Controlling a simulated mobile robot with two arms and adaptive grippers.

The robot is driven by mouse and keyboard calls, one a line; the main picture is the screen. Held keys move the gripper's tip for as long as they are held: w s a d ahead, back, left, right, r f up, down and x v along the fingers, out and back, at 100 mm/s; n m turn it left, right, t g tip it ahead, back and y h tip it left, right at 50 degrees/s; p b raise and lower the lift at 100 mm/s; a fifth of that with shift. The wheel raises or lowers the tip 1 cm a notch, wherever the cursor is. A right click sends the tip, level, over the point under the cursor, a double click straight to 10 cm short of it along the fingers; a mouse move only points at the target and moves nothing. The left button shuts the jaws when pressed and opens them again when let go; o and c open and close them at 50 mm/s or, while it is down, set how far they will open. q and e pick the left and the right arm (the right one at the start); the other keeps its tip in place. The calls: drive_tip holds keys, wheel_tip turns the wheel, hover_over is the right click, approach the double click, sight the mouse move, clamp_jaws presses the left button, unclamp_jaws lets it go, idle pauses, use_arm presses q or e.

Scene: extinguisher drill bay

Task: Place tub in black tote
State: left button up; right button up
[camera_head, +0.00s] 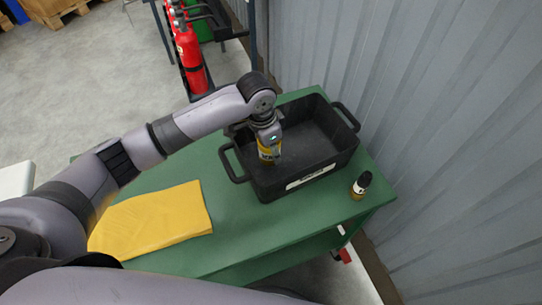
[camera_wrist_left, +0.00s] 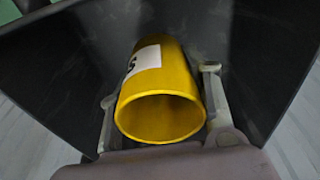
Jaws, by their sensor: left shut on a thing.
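The black tote (camera_head: 310,185) stands on the green table, with a white label on its front wall and a handle at each end. My left gripper (camera_head: 267,138) reaches down over the left part of the tote and is shut on the yellow tub (camera_head: 268,154). In the left wrist view the tub (camera_wrist_left: 172,85) sits between the two fingers (camera_wrist_left: 160,105), its open rim towards the camera and a white label on its side. The tote's dark walls (camera_wrist_left: 75,75) surround it there. I cannot tell whether the tub touches the tote floor. My right gripper is not in view.
A yellow cloth (camera_head: 155,220) lies on the green table (camera_head: 235,235) left of the tote. A small dark-capped bottle (camera_head: 361,185) stands right of it. A corrugated grey wall (camera_head: 430,120) runs close behind. Red extinguishers (camera_head: 188,50) stand beyond the table.

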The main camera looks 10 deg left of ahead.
sight(271, 158)
use_arm(q)
wheel_tip(271, 158, down, 4)
drive_tip(key=shift+r, duration=0.15)
drive_tip(key=shift+f, duration=0.25)
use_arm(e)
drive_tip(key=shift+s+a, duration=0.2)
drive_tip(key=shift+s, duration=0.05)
use_arm(q)
drive_tip(key=shift+f, duration=0.1)
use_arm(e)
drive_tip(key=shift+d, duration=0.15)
use_arm(q)
drive_tip(key=o, duration=1.3)
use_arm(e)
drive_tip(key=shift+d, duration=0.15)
use_arm(q)
drive_tip(key=r, duration=0.4)
drive_tip(key=a+r, duration=0.1)
drive_tip(key=r, duration=0.3)
drive_tip(key=s+r, duration=0.1)
drive_tip(key=r, duration=0.3)
drive_tip(key=shift+a, duration=0.2)
